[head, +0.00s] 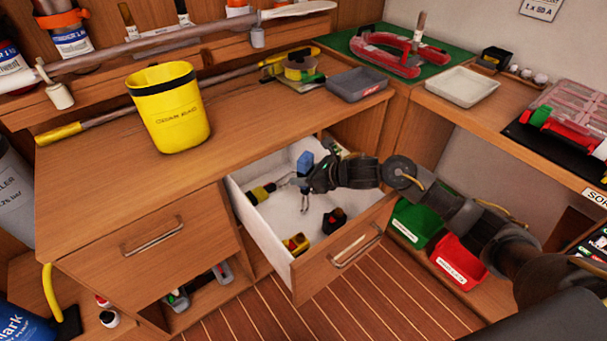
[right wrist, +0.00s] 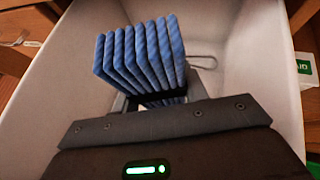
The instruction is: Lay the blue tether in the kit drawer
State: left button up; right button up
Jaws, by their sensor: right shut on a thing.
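The blue tether (head: 305,162) is a bundle of blue rope folded in parallel loops. My right gripper (head: 302,183) is shut on it inside the open kit drawer (head: 267,238). In the right wrist view the tether (right wrist: 140,52) stands up from between the fingers (right wrist: 160,98), with a thin metal loop (right wrist: 205,60) beside it. The drawer's pale walls (right wrist: 250,60) rise on both sides. I cannot tell whether the tether touches the drawer floor. My left gripper is not in view.
The drawer also holds a yellow-black item (head: 261,193), a dark item with red (head: 334,221) and a yellow item (head: 296,244). A yellow bucket (head: 168,110) and a grey tray (head: 357,84) stand on the counter. Green (head: 415,222) and red bins (head: 459,262) sit right of the drawer.

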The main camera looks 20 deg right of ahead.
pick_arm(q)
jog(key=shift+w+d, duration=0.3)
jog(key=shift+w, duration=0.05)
pick_arm(e)
jog(key=o, duration=1.2)
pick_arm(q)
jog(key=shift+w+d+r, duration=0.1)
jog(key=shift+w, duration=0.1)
pick_arm(e)
jog(key=shift+r, duration=0.1)
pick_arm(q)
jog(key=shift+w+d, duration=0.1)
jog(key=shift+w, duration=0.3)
pick_arm(e)
jog(key=v, duration=1.2)
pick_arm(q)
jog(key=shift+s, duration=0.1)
